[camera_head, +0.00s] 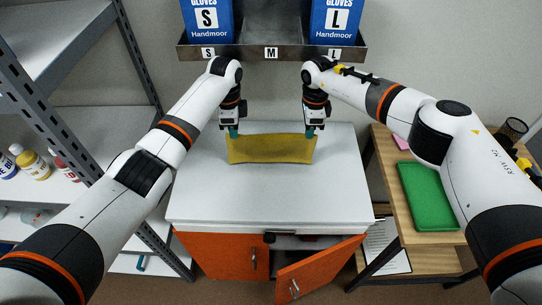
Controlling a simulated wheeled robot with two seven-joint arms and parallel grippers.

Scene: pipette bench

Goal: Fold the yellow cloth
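The yellow cloth (271,150) is on the white cabinet top, spread as a wide, short strip with a slightly sagging near edge. My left gripper (233,132) points down at its far left corner, with teal fingertips at the cloth's edge. My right gripper (310,132) points down at the far right corner in the same way. Both fingertips look in contact with the cloth or right beside it. The fingers are too small in the picture to show whether they are closed on it.
The white cabinet top (240,199) is bare around the cloth. An orange door (318,270) below hangs open. A wall rack (271,53) with glove boxes is behind my grippers. A metal shelf stands left; a wooden table with a green tray (427,197) stands right.

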